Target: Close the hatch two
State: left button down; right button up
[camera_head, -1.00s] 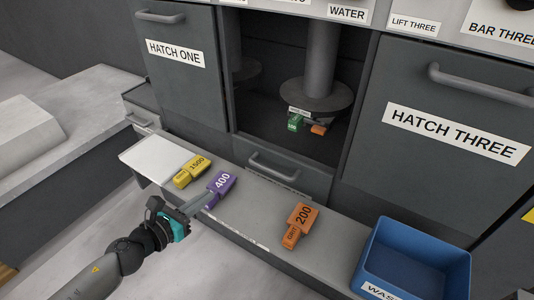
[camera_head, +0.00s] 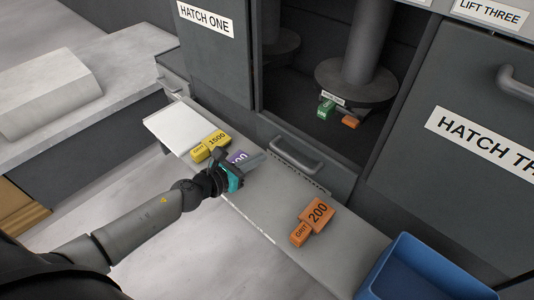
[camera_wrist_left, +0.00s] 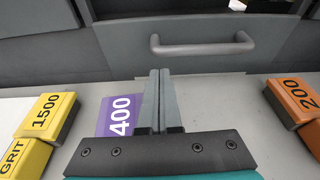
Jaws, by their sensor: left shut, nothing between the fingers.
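The middle bay stands open between hatch one (camera_head: 205,60) and hatch three (camera_head: 460,140). A low grey panel (camera_head: 336,172) with a bar handle (camera_head: 297,156) spans the bottom of this opening; it appears to be hatch two, lowered, but its label is mostly hidden and unreadable. My left gripper (camera_head: 260,160) is shut and empty, above the shelf, in front and left of the handle. In the left wrist view its closed fingers (camera_wrist_left: 158,75) point at the panel (camera_wrist_left: 205,68), apart from the handle (camera_wrist_left: 203,48). My right gripper is out of view.
On the shelf (camera_head: 270,205) lie a yellow 1500 block (camera_head: 210,145), a purple 400 block (camera_wrist_left: 118,116) partly behind my gripper, and an orange 200 block (camera_head: 313,220). A blue bin (camera_head: 425,270) stands right. A disc on a column (camera_head: 357,82) hangs inside the bay above small blocks.

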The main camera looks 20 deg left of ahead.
pick_arm(q)
jog(key=shift+x, duration=1.15)
jog(key=shift+w+d+f, duration=0.2)
jog(key=shift+w, duration=0.4)
jog(key=shift+w+d, duration=0.1)
jog(key=shift+w, duration=0.15)
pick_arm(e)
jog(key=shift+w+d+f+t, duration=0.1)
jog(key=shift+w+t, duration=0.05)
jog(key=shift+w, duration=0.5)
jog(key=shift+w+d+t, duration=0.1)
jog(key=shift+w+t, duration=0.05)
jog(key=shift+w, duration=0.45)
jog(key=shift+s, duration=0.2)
